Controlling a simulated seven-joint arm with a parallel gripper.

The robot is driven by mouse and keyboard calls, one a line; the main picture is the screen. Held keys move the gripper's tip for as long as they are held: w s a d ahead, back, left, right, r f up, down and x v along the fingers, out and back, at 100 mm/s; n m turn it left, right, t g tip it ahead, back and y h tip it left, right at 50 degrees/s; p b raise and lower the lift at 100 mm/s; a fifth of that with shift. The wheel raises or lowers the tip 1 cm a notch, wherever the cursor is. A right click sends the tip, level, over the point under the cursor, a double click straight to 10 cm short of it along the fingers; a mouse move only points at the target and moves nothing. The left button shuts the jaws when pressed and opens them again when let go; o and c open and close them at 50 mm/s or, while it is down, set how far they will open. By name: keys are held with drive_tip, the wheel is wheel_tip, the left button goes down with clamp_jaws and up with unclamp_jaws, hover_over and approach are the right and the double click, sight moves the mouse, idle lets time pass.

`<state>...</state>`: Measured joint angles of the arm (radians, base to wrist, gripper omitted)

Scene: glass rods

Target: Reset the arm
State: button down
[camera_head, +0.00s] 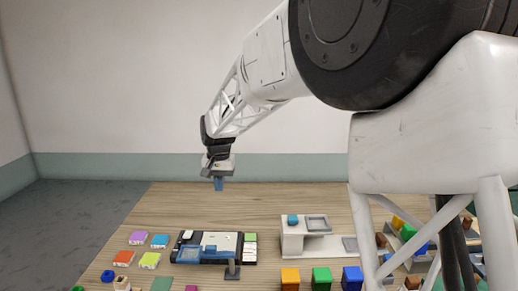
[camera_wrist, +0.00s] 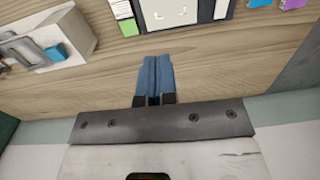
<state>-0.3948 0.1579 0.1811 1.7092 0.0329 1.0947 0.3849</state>
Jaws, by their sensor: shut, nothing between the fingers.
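My gripper (camera_head: 218,185) hangs above the back of the wooden table (camera_head: 330,205) in the head view, pointing down. In the wrist view its blue fingers (camera_wrist: 155,78) are together, with nothing between them. It is clear of the objects on the table. My white arm reaches in from the right and hides part of the table there.
A black-and-white board (camera_head: 213,239) with a blue tray (camera_head: 198,257) lies front left. Colored tiles (camera_head: 138,237) lie left of it. A white stepped stand (camera_head: 293,238) carries a blue block (camera_head: 292,220). Orange, green (camera_head: 321,279) and blue cubes stand in front. More blocks crowd the right.

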drive_tip(key=s+d+r+t, duration=0.1)
drive_tip(key=s+d+r, duration=0.2)
drive_tip(key=s+d, duration=0.65)
drive_tip(key=s+d+r, duration=0.3)
drive_tip(key=s+d, duration=0.6)
drive_tip(key=d, duration=0.1)
drive_tip(key=s+d+f, duration=0.2)
drive_tip(key=s+d, duration=0.2)
drive_tip(key=s, duration=0.4)
drive_tip(key=s+d+f+t, duration=0.1)
drive_tip(key=s+d+f, duration=0.1)
drive_tip(key=s, duration=0.6)
drive_tip(key=s+d+f, duration=0.2)
drive_tip(key=s+d, duration=0.3)
drive_tip(key=s, duration=0.3)
drive_tip(key=shift+s+d+t+h, duration=0.3)
drive_tip(key=shift+d+t, duration=0.05)
drive_tip(key=shift+t, duration=0.05)
